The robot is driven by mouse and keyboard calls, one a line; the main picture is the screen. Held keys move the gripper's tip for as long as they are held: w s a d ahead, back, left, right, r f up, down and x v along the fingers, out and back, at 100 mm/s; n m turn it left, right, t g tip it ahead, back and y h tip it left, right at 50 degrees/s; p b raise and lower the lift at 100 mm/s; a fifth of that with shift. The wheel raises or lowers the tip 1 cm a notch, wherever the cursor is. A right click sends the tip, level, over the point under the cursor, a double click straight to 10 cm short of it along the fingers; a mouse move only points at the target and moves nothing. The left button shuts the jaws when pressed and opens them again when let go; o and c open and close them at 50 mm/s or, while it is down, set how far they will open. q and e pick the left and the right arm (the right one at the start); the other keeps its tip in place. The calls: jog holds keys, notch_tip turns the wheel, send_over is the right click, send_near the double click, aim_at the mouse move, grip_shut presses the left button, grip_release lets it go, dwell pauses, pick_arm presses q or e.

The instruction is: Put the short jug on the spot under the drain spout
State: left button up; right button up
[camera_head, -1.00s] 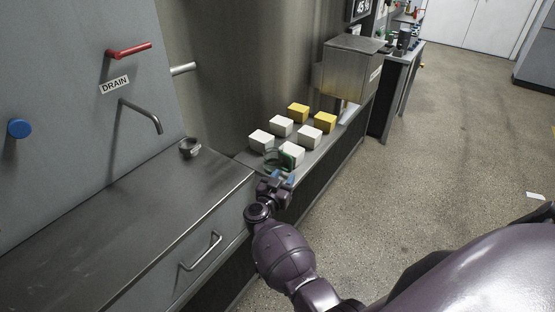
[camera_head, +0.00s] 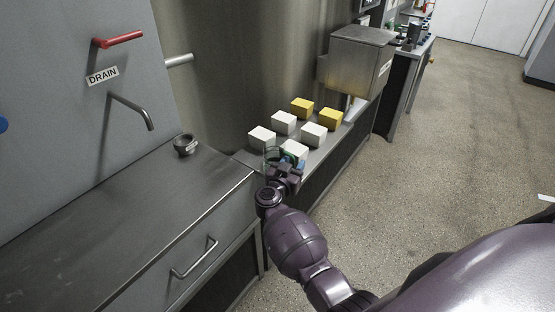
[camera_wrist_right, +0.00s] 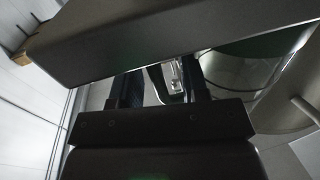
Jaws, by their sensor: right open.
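The drain spout (camera_head: 132,109) sticks out of the grey wall panel below the red lever (camera_head: 118,40) and the DRAIN label. The steel counter (camera_head: 110,210) below it is bare, apart from a small dark metal cup (camera_head: 185,145) at its back edge. A clear vessel (camera_head: 270,156), apparently the jug, stands on the lower ledge beyond the counter, partly hidden by my right gripper (camera_head: 287,172). That gripper is open at its near side; I cannot tell whether the fingers touch it. In the right wrist view, a clear curved wall (camera_wrist_right: 240,68) lies beside the fingers. My left gripper is out of view.
Several white and yellow blocks (camera_head: 313,133) crowd the ledge just behind the vessel. A steel box (camera_head: 355,60) overhangs the ledge's far end. The counter's drawer handle (camera_head: 195,258) protrudes at the front. The floor at right is open.

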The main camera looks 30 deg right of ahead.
grip_shut()
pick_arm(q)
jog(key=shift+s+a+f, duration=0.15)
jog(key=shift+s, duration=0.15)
pick_arm(e)
jog(key=shift+r, duration=0.1)
notch_tip(320, 180, up, 9)
jog(key=p, duration=0.3)
jog(key=shift+a+r+p, duration=0.1)
jog(key=shift+p, duration=0.2)
jog(key=shift+r, duration=0.4)
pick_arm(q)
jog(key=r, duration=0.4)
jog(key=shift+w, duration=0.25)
